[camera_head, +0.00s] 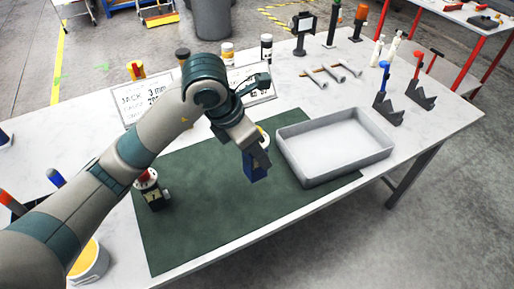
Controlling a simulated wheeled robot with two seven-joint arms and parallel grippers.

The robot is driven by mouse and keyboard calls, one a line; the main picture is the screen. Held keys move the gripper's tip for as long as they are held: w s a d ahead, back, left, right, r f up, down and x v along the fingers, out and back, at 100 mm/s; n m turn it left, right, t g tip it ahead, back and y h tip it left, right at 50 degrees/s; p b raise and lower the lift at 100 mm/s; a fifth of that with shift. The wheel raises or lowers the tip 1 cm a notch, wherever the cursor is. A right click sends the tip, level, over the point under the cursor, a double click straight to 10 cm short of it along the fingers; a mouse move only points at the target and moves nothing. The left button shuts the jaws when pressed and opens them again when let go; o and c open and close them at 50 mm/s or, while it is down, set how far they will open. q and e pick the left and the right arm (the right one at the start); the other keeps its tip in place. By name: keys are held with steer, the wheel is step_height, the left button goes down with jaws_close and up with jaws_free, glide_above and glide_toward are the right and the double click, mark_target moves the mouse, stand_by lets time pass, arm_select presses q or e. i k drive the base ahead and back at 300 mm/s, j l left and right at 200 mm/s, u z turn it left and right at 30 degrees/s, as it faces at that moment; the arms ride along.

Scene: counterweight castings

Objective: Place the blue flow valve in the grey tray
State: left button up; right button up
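My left arm reaches in from the left over the green mat (215,215). Its gripper (259,157) points down, just left of the grey tray. The dark blue flow valve (254,172) shows at its fingertips; the fingers appear closed on it and hide part of it. Whether the valve touches the mat is hard to tell. The grey tray (335,170) is open and empty, on the right part of the mat and the white table. My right gripper is not in view.
A small red-topped black and white part (152,190) stands on the mat at left. Signs (130,101) and several jars stand behind. Silver rods (333,73) and dark stands with blue (386,105) and red handles are beyond the tray. The front of the mat is clear.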

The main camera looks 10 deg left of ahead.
mark_target(313, 156)
steer(key=k, duration=0.95)
